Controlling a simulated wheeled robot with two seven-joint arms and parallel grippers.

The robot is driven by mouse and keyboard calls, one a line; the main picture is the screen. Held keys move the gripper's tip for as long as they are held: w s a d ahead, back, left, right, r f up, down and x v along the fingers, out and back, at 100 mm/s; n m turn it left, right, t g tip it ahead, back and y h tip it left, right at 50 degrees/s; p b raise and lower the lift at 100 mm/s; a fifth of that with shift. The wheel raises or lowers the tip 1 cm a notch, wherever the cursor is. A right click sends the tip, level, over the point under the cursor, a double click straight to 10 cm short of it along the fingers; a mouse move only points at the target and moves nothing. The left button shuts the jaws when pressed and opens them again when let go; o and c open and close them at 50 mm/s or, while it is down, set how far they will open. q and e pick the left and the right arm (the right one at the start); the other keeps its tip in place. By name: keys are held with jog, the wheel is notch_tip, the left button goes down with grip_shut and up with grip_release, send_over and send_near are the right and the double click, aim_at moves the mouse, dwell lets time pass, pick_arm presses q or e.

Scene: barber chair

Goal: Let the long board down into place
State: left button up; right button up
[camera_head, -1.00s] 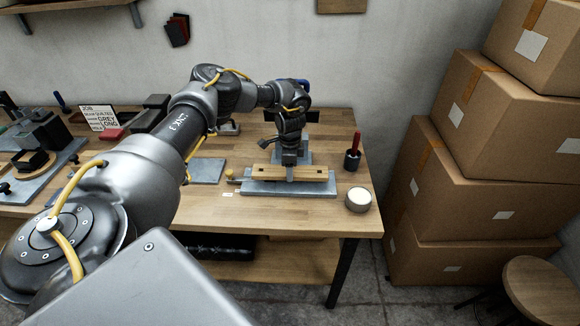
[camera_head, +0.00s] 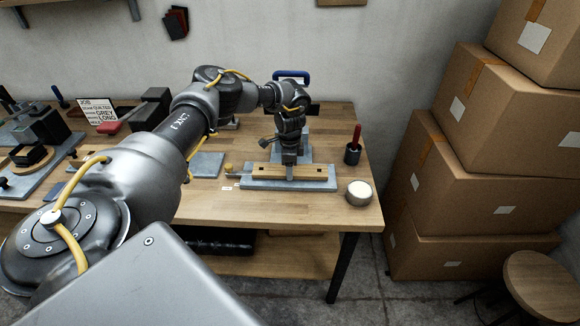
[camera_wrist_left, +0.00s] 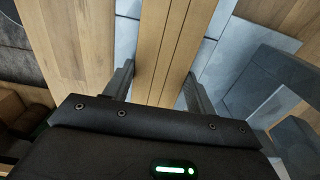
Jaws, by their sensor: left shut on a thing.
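The long board (camera_head: 310,171), pale wood with dark holes near its ends, lies level along the grey base plate (camera_head: 325,185) on the bench. It looks very low over the plate or resting on it; I cannot tell if it is fully seated. My left gripper (camera_head: 289,177) comes down from above and is shut on the middle of the board. In the left wrist view the board (camera_wrist_left: 172,35) runs between the two fingers (camera_wrist_left: 160,88), with a groove along it. My right gripper is out of view.
A blue handle (camera_head: 291,76) stands behind my wrist. A cup with a red-handled tool (camera_head: 353,152) and a round white-topped tin (camera_head: 359,191) stand to the right. A flat grey plate (camera_head: 207,165) lies left.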

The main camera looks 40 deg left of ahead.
pick_arm(q)
jog(key=o, duration=1.2)
jog(key=shift+c, duration=0.2)
notch_tip(320, 180, up, 11)
jog(key=b, duration=0.2)
jog(key=shift+f, duration=0.15)
